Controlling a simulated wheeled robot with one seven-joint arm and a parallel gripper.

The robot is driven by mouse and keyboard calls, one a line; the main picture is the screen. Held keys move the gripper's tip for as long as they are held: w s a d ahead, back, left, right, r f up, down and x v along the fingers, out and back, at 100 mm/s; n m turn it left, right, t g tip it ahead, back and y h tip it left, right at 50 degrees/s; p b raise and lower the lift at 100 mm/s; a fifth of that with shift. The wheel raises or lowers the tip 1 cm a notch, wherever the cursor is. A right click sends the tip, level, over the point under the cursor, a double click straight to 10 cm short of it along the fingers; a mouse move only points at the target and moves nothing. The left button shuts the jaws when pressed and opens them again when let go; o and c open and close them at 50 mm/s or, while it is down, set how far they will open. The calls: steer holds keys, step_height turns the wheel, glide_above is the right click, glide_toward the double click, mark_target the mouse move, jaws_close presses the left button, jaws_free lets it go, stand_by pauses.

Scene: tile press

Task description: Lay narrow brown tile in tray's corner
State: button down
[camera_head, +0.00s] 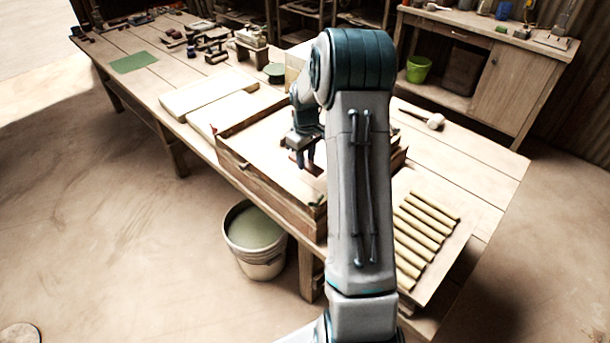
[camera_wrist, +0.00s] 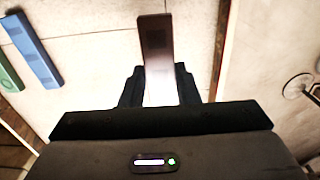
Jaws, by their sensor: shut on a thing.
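My gripper (camera_head: 303,153) is inside the wooden tray (camera_head: 262,191), low over its pale floor. In the wrist view my gripper (camera_wrist: 160,88) is shut on a narrow brown tile (camera_wrist: 156,42), which sticks out past the fingertips. A small part of the brown tile (camera_head: 312,169) shows below the fingers in the head view. I cannot tell whether the tile touches the tray floor. In the wrist view a tray wall (camera_wrist: 221,45) runs to the right of the tile, with a gap between. My arm hides the tray's right part in the head view.
A blue tile (camera_wrist: 32,50) and a green tile (camera_wrist: 8,75) lie left of my gripper in the wrist view. Pale boards (camera_head: 208,95) lie left of the tray. A slatted rack (camera_head: 425,235) and a mallet (camera_head: 435,121) are to its right. A bucket (camera_head: 255,238) stands on the floor.

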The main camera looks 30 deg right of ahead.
mark_target(307, 171)
steer(key=shift+s+a+f, duration=0.15)
steer(key=shift+s+f, duration=0.2)
steer(key=shift+s, duration=0.2)
steer(key=shift+s+a+f, duration=0.15)
steer(key=shift+s+f, duration=0.15)
steer(key=shift+s, duration=0.2)
steer(key=shift+f+p, duration=0.65)
steer(key=shift+f, duration=1.35)
steer(key=shift+f, duration=0.1)
steer(key=c, duration=1.1)
jaws_free()
